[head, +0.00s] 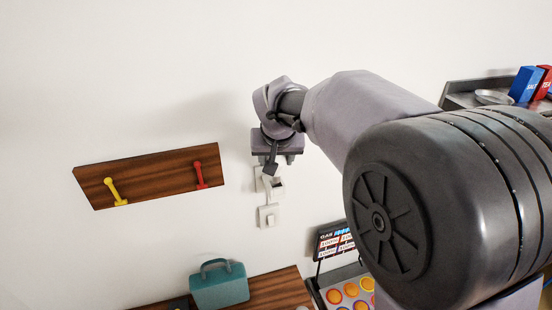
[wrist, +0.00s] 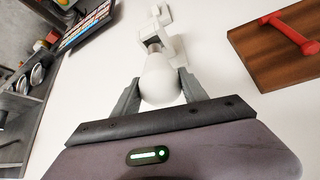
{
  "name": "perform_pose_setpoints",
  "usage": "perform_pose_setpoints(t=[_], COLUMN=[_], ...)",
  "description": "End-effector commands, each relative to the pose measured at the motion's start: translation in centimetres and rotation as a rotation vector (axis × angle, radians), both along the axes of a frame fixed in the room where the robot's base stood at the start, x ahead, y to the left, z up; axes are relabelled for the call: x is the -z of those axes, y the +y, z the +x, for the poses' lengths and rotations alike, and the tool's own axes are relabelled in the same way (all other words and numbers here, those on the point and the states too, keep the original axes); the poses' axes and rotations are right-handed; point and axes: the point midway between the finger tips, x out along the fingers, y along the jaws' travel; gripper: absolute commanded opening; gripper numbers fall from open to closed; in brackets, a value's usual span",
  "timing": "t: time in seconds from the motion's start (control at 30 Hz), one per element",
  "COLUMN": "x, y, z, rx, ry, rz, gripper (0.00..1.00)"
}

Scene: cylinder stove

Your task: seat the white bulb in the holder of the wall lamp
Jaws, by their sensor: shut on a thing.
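The white bulb (wrist: 158,78) shows in the wrist view between the two dark fingers of my gripper (wrist: 159,88). The gripper is shut on its round glass, and the narrow grey base points away toward the wall lamp. The white wall lamp (wrist: 165,18) is just beyond the bulb, and its holder (wrist: 174,47) lies close to the bulb's base. I cannot tell whether base and holder touch. In the head view my gripper (head: 275,165) is at the wall just above the wall lamp (head: 276,184); the bulb is hidden there.
A white wall switch (head: 268,216) is below the lamp. A wooden hook board (head: 150,178) with yellow and red hooks hangs to the left. A teal case (head: 219,287) stands on a wooden surface below.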

Motion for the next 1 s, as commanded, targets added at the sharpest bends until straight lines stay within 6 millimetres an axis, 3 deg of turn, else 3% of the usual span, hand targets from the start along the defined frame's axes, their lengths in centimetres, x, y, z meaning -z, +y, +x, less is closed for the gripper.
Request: perform_pose_setpoints(t=[1.0], x=[2.7], y=[0.0], z=[0.0], rx=[0.000], ry=[0.000], rz=[0.000], gripper=[0.10])
